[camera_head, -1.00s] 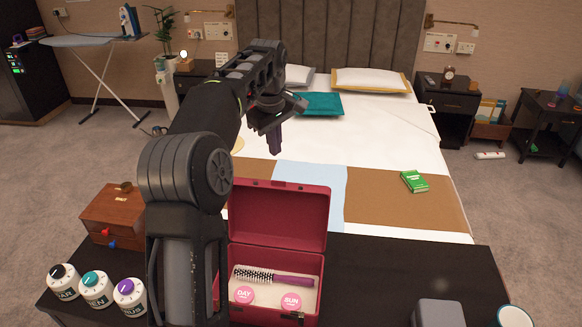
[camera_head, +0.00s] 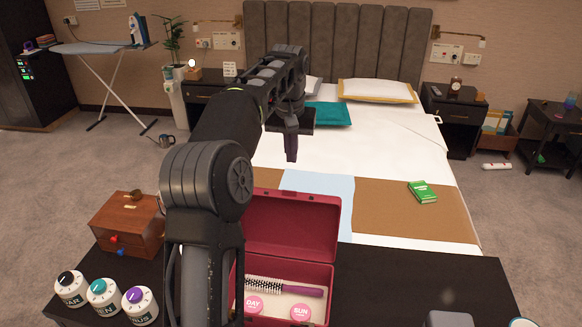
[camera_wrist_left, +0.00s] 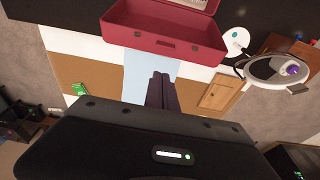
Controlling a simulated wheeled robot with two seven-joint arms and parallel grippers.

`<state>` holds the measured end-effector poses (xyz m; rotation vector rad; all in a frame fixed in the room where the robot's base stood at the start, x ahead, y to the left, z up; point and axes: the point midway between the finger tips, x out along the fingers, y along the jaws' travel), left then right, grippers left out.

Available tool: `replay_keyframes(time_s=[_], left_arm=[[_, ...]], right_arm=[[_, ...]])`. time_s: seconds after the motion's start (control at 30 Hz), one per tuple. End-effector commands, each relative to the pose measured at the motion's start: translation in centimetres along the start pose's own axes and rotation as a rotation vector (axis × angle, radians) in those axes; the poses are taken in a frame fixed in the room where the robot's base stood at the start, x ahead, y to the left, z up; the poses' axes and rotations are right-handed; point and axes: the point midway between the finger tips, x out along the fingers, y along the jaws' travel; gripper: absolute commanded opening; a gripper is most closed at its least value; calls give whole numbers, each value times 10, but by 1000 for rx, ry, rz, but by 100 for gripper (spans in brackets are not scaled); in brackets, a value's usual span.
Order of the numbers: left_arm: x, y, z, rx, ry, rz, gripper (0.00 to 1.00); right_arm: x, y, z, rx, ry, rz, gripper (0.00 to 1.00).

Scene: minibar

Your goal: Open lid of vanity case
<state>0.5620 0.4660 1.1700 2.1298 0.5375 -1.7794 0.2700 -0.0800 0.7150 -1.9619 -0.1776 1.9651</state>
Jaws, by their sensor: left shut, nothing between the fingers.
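The red vanity case (camera_head: 286,269) stands on the dark table at the foot of the bed. Its lid (camera_head: 291,222) is raised and stands upright at the back. Inside lie a purple-handled brush (camera_head: 300,290) and two pink round tins, one marked DAY (camera_head: 254,305) and one marked SUN (camera_head: 300,312). My left arm hides the case's left part. My left gripper (camera_head: 291,158) is shut and empty, pointing down above the bed beyond the lid, apart from it. In the left wrist view, the fingers (camera_wrist_left: 161,90) are together and the red lid (camera_wrist_left: 165,42) is near them. My right gripper is not in view.
A wooden box (camera_head: 127,226) and several labelled jars (camera_head: 104,297) stand left of the case. A grey object (camera_head: 450,319) is at the table's front right. A green book (camera_head: 422,192) lies on the bed.

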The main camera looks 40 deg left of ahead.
Motion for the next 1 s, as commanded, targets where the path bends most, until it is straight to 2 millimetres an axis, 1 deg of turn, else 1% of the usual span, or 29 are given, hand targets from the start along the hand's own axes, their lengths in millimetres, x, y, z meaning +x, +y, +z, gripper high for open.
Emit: replay_keyframes(time_s=[0.03,0.17,0.27,0.33,0.5,0.53,0.57,0.6,0.8,1.0], left_arm=[[10,0,1,-1,-1,-1,0],[30,0,1,-1,-1,0,0],[50,0,2,-1,-2,-1,0],[56,0,1,0,-4,-1,0],[91,0,1,0,-5,-1,0],[94,0,2,0,-3,0,0],[88,0,7,0,1,2,0],[86,0,13,-1,0,2,0],[81,0,32,0,-1,1,0],[80,0,39,-1,-2,1,0]], right_arm=[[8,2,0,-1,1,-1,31],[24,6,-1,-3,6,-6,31],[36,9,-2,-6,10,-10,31],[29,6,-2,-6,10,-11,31],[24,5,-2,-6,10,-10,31],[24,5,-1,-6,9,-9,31],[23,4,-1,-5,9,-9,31],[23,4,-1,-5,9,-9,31],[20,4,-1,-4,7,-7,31],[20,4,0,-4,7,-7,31]])
